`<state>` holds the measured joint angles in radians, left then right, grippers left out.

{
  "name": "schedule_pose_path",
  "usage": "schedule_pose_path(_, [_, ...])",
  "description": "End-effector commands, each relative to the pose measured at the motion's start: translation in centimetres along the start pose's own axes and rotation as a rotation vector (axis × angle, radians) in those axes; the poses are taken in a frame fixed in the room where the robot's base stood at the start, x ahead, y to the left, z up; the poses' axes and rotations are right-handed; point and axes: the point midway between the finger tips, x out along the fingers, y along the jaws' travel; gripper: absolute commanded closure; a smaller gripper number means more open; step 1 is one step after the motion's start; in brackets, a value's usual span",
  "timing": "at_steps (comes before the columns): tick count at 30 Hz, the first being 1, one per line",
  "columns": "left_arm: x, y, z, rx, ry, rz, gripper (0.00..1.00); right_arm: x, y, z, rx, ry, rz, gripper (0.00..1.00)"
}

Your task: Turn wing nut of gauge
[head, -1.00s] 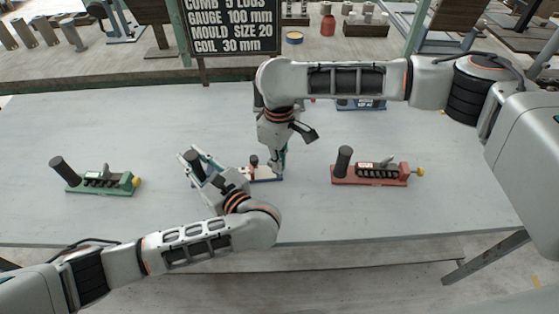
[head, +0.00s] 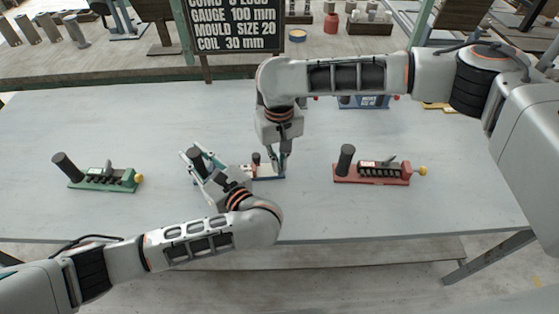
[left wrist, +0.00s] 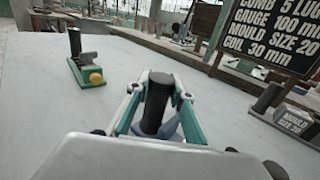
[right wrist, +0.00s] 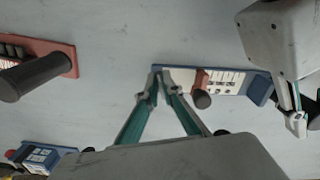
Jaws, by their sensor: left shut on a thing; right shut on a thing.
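The gauge (head: 266,172) lies mid-table, with a blue base, white marked plate and red slider with a dark knob; it also shows in the right wrist view (right wrist: 230,84). My left gripper (head: 196,166) is shut on the dark upright post (left wrist: 156,104) at the gauge's left end, with a finger on each side. My right gripper (head: 281,160) points down at the gauge's right end. Its fingertips (right wrist: 158,78) are nearly together there, around a small part that they hide, apparently the wing nut.
A green tool (head: 103,180) stands to the left and a red tool (head: 370,173) to the right, each with a dark post and yellow knob. A blue block (head: 362,102) stands behind my right arm. A black sign (head: 235,24) stands at the back. The front table is clear.

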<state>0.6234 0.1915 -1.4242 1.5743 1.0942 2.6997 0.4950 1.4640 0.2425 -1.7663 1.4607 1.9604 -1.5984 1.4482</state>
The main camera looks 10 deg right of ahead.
Motion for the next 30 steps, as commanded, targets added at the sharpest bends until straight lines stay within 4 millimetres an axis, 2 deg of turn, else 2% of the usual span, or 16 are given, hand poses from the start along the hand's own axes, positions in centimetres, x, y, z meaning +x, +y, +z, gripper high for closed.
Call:
schedule_pose_path(15, [-0.11, -0.07, 0.01, -0.001, 0.001, -0.002, 1.00, -0.14, -0.19, -0.07, 0.023, 0.002, -0.004, 1.00])
schedule_pose_path(18, [-0.11, -0.07, 0.01, -0.001, 0.001, -0.002, 1.00, -0.14, -0.18, -0.07, 0.022, 0.002, -0.003, 0.77])
schedule_pose_path(30, [-0.03, -0.02, 0.01, -0.001, 0.000, 0.000, 1.00, -0.44, -0.05, -0.06, 0.021, 0.002, -0.001, 0.77])
